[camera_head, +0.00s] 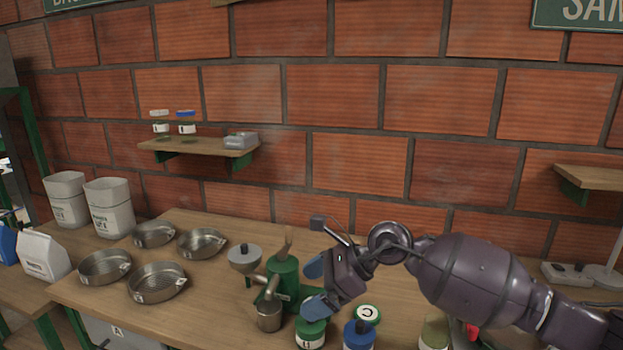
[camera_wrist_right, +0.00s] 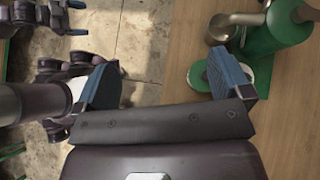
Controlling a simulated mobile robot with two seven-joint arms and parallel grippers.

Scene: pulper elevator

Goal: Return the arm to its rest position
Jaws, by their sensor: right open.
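My right gripper (camera_head: 318,287) is in the head view, its arm coming in from the right. Its two blue-padded fingers are apart with nothing between them. It hangs over the front part of the table, just right of the green pulper (camera_head: 284,275), and overlaps it in the picture. In the right wrist view the same gripper (camera_wrist_right: 160,85) is open and empty, with floor and the table edge below. The pulper's green body (camera_wrist_right: 287,25) shows there at the top right. My left gripper is not in view in the head view.
Several metal pans (camera_head: 157,281) sit on the wooden table (camera_head: 215,305) at left. A wall shelf (camera_head: 190,148) holds jars. White bags (camera_head: 109,207) stand far left.

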